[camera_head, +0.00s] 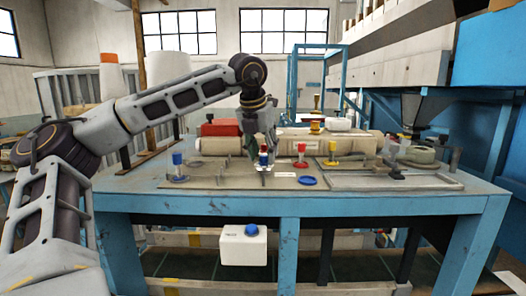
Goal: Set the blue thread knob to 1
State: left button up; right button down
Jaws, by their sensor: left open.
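My left gripper (263,165) is over the middle of the blue workbench (290,200), pointing down, its jaws open. A blue-topped post (177,158) stands on the bench to the left. A white box (236,249) with a round blue knob (251,230) on top is under the bench's front edge. Its dark label is too small to read. I cannot tell which blue part is the thread knob. My right gripper is not in view.
A red post (301,152) and a yellow post (333,150) stand right of my gripper. A flat blue disc (307,181) lies in front of them. A red object (221,128) and pale rolls are behind. A metal-framed tray area (390,181) is at the right.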

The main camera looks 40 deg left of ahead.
pick_arm(q)
jog(key=shift+f, duration=0.25)
grip_shut()
